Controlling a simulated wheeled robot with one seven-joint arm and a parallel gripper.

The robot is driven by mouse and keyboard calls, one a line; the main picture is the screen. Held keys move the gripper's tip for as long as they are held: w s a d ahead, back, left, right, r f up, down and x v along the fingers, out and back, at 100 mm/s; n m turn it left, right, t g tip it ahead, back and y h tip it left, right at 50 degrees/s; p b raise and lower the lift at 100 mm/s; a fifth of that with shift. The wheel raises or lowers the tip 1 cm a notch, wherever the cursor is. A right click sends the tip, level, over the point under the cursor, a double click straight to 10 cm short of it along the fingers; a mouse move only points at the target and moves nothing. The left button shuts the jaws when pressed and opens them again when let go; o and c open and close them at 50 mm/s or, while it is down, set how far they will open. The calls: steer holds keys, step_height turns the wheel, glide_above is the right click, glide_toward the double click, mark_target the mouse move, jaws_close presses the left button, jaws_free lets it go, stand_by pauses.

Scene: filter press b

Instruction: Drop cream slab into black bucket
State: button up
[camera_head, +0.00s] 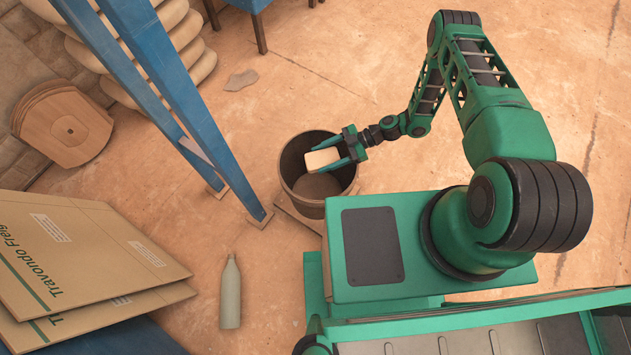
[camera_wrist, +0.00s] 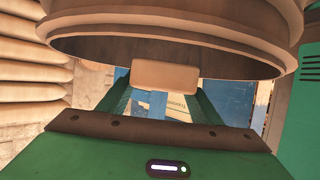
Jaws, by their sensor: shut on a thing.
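The cream slab (camera_head: 322,159) is a small pale block between the two fingers of my gripper (camera_head: 340,155), which is shut on it. In the head view it appears over the opening of the black bucket (camera_head: 289,170), near the far rim. In the wrist view the slab (camera_wrist: 165,77) shows at the fingertips of my gripper (camera_wrist: 163,88), with the bucket's rim and wall (camera_wrist: 165,37) across the top of the picture. The slab's exact height against the rim is hard to tell.
Blue steel legs (camera_head: 178,90) stand just left of the bucket. A grey-green bottle (camera_head: 230,295) stands in front of it. Flat cardboard (camera_head: 95,250) lies at lower left, and stacked sacks (camera_head: 170,45) stand at upper left. Open floor (camera_head: 300,80) lies behind the bucket.

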steer(key=shift+f, duration=0.3)
steer(key=o, duration=1.6)
steer(key=shift+c, duration=0.2)
steer(key=v, duration=1)
steer(key=shift+d, duration=0.4)
steer(key=shift+w+r, duration=0.1)
steer(key=shift+w, duration=0.05)
